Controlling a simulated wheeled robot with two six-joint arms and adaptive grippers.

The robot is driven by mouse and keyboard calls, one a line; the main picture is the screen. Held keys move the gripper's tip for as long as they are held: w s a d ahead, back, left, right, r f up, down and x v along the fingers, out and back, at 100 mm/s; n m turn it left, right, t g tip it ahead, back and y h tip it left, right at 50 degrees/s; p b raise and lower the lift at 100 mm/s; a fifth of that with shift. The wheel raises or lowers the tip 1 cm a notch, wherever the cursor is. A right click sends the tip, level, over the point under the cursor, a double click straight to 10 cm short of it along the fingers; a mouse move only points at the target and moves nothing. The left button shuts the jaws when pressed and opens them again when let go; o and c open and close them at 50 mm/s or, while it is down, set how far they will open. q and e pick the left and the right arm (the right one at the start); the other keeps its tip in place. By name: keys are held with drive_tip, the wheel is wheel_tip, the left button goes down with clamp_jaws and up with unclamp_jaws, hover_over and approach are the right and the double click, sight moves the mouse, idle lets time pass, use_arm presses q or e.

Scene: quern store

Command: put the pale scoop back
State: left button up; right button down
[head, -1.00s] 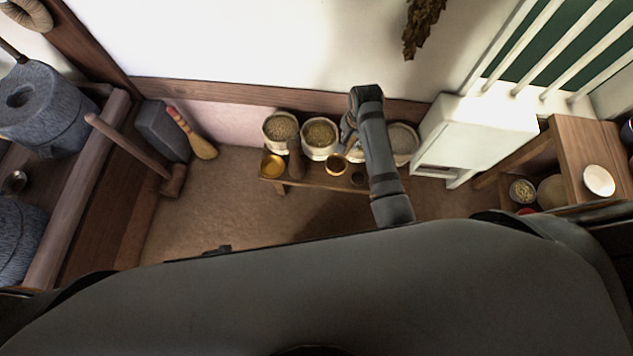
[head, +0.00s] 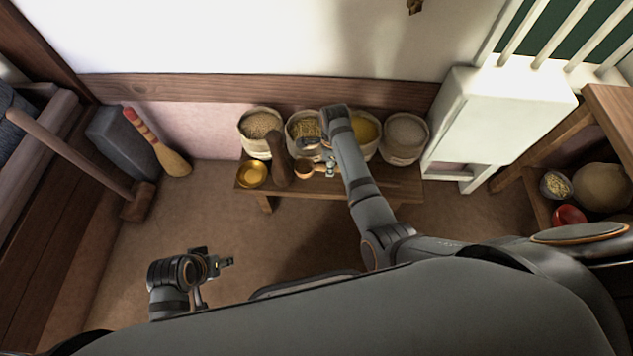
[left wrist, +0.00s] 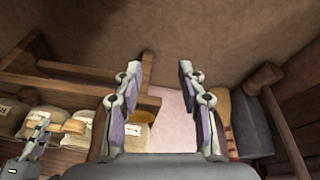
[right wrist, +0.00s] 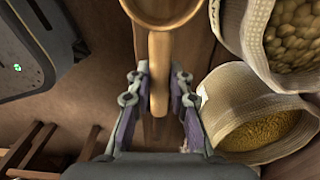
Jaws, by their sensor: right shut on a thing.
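The pale scoop (right wrist: 158,50) is light brown wood with a round bowl and straight handle. In the right wrist view my right gripper (right wrist: 159,78) is shut on its handle, bowl pointing away. In the head view the scoop (head: 304,168) is over the low bench (head: 400,187), in front of the sacks, with my right gripper (head: 330,168) at its right. I cannot tell whether it touches the bench. The scoop (left wrist: 75,127) also shows in the left wrist view. My left gripper (head: 226,263) is open and empty over the floor, left of the bench.
A brass bowl (head: 252,174) and dark wooden pestle (head: 281,160) are left of the scoop. A white cabinet (head: 500,120) stands right. Floor before the bench is open.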

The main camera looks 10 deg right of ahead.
sight(329, 183)
wheel_tip(329, 183, down, 4)
drive_tip(key=shift+r+b, duration=0.2)
drive_tip(key=shift+b, duration=0.25)
wheel_tip(329, 183, down, 3)
drive_tip(key=shift+f+b, duration=0.15)
drive_tip(key=shift+b, duration=0.8)
drive_tip(key=shift+f, duration=0.25)
use_arm(q)
drive_tip(key=f, duration=0.1)
drive_tip(key=f+t, duration=0.1)
drive_tip(key=w+d+f+t, duration=0.1)
drive_tip(key=shift+d+f+h, duration=0.1)
drive_tip(key=shift+f+h, duration=0.2)
use_arm(e)
drive_tip(key=shift+r, duration=0.1)
drive_tip(key=c, duration=1.2)
unclamp_jaws()
